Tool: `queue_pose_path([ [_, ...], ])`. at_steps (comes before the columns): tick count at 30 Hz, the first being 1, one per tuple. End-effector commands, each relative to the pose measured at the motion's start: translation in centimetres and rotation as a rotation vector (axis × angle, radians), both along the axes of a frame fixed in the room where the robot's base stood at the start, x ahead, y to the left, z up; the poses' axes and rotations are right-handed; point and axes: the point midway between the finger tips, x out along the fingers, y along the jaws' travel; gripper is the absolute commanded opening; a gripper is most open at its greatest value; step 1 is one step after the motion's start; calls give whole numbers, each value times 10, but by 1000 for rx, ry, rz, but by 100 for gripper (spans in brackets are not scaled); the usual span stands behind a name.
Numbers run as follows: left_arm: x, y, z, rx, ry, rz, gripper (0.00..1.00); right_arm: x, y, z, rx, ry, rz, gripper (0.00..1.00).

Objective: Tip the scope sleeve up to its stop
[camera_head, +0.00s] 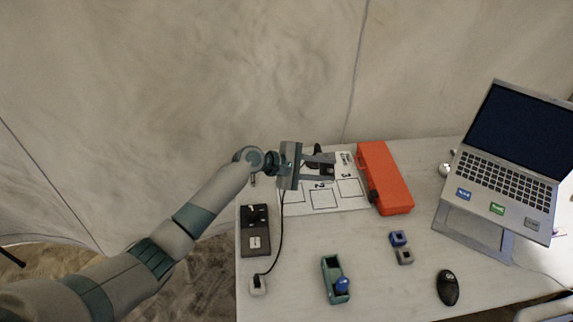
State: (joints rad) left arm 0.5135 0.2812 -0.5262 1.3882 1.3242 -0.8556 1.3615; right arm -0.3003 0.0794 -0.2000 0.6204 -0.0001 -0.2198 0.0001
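My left arm comes in from the left. My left gripper (334,168) is over the back of the table, its fingers pointing right. A dark object (318,149) shows beside and between the fingers; it may be the scope with its sleeve, but the gripper hides much of it. The fingers look apart, and I cannot tell whether they touch it. The sleeve's tilt cannot be made out. My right gripper is not in view.
A white sheet with numbered squares (324,199) lies under the gripper. An orange case (385,178) stands close to its right. A black device (255,231), green dispenser (332,281), blue block (398,238), grey block (405,256), mouse (447,287) and laptop (505,165) surround the clear front middle.

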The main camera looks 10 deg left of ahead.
Motion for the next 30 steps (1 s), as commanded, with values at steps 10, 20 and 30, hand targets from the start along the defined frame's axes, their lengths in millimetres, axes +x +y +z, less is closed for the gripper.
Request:
queue_pose_path([
  [10, -26, 54, 22, 2, -2, 2, 29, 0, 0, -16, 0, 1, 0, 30],
  [20, -52, 106, 48, 3, -2, 1, 29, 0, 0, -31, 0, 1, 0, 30],
  [30, -64, 128, 61, 0, 1, 1, 29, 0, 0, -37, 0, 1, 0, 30],
])
